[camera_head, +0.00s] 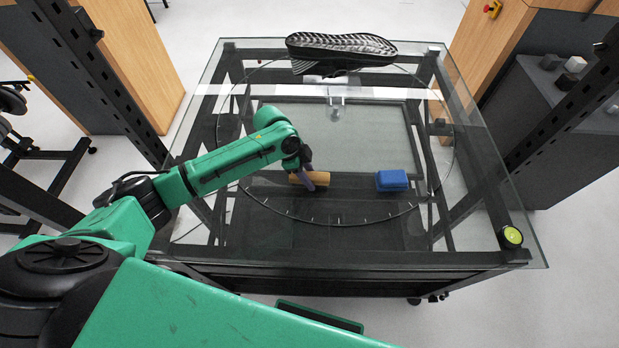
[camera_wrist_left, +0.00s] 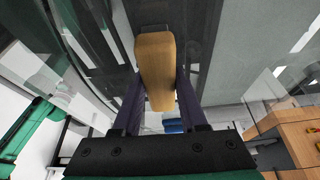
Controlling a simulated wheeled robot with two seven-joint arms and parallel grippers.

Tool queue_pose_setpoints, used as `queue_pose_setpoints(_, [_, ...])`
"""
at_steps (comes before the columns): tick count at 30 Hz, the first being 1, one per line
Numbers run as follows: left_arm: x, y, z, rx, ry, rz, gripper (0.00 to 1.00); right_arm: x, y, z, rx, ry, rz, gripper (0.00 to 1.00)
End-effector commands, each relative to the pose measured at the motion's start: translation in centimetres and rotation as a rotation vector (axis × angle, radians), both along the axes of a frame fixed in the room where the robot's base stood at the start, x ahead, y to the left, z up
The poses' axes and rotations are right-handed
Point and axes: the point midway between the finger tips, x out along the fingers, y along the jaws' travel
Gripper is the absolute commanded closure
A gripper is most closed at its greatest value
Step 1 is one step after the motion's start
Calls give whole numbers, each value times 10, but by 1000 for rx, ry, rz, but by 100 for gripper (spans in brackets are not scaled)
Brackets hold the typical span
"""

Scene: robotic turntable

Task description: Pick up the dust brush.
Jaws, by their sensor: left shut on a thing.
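The dust brush shows as a tan wooden block (camera_head: 321,177) over the near half of the glass turntable. In the left wrist view the same dust brush (camera_wrist_left: 155,62) sits between my two purple fingers, which touch its sides. My left gripper (camera_head: 309,180) is shut on it, reaching in from the left. The fingers hide part of the brush in the head view, and its bristles cannot be made out. Whether it touches the glass or hangs just above is hard to tell. My right gripper is not in view.
A blue block (camera_head: 391,180) lies right of the brush on the glass table (camera_head: 490,215). A dark shoe (camera_head: 340,47) with its patterned sole showing is at the far edge. A yellow-green round knob (camera_head: 511,237) is at the near right corner. The glass between is mostly clear.

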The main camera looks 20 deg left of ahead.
Motion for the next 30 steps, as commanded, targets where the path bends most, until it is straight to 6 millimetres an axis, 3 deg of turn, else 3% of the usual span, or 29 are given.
queue_pose_setpoints(7, [1,0,4,1,-3,-1,100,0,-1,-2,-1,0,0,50])
queue_pose_setpoints(11, [1,0,20,-1,-4,-1,100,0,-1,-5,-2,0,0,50])
queue_pose_setpoints(14, [2,0,48,-1,-9,-2,100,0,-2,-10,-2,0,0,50])
queue_pose_setpoints(21, [2,0,141,-1,-10,-2,100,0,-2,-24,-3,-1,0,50])
queue_pose_setpoints(24, [2,-1,172,-2,-8,-1,100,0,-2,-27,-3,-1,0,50])
queue_pose_setpoints(30, [0,0,203,-1,-1,0,100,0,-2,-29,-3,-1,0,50])
